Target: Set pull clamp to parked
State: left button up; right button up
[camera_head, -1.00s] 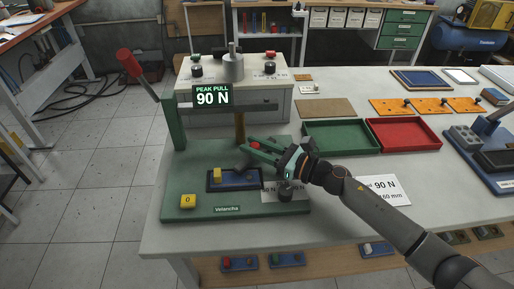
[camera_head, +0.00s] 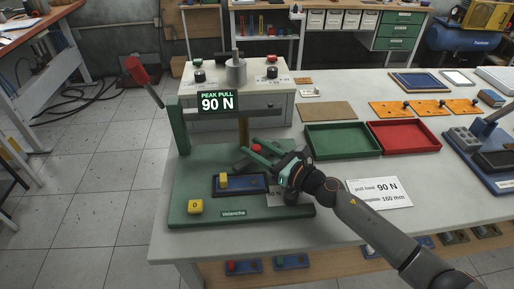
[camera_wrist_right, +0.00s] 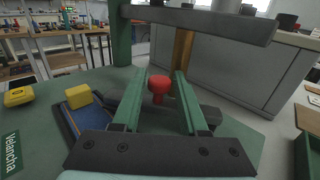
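The green pull tester (camera_head: 240,213) stands at the near left of the bench. A small red knob (camera_head: 257,148) shows beside its post, likely part of the pull clamp; I cannot tell the clamp's setting. My right gripper (camera_head: 262,153) is open, with its green fingers around the knob. In the right wrist view the red knob (camera_wrist_right: 158,85) stands between the finger ends of the right gripper (camera_wrist_right: 158,97), with gaps on both sides. The knob's lower end and mounting are partly hidden. My left gripper is out of view.
The tester has a red-handled lever (camera_head: 137,72), a display (camera_head: 217,103) reading 90 N, a yellow 0 button (camera_head: 195,206) and a blue plate (camera_head: 217,188) with a yellow block (camera_head: 223,180). Green (camera_head: 342,154) and red (camera_head: 440,137) trays lie right, beyond a placard (camera_head: 380,193).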

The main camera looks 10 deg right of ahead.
jog(key=shift+o, duration=1.2)
jog(key=b+v, duration=0.2)
jog(key=v, duration=0.9)
jog(key=shift+s+f, duration=0.1)
jog(key=shift+s+d+b, duration=0.35)
jog(key=shift+s+d, duration=0.1)
jog(key=shift+s, duration=0.1)
jog(key=shift+c, duration=0.2)
